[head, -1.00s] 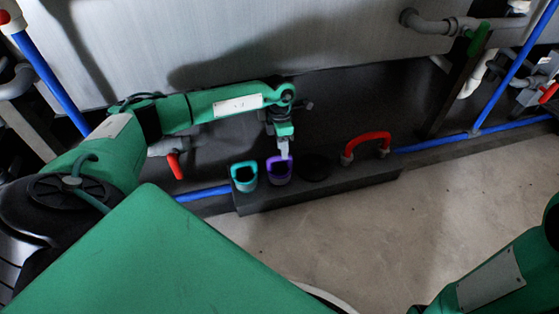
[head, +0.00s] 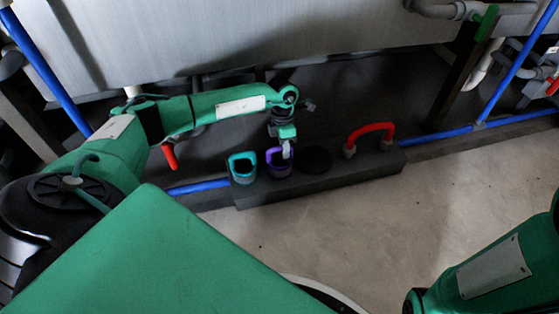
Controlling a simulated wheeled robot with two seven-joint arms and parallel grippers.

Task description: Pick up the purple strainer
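The purple strainer (head: 278,167) stands upright on a dark ledge (head: 330,178), between a teal strainer (head: 242,168) and a round black disc or opening. My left gripper (head: 286,153) points down at the right side of the purple strainer's upper rim or handle. The fingers overlap the strainer in the picture, and they are too small to tell whether they are closed on it. Of my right arm (head: 490,270) only a link shows at the lower right; its gripper is out of view.
A red handle (head: 370,134) with grey ends stands on the ledge to the right. Behind are a large grey tank (head: 300,40) and blue pipes (head: 440,135). A small red lever (head: 169,156) hangs on the left. The concrete floor (head: 370,230) in front is clear.

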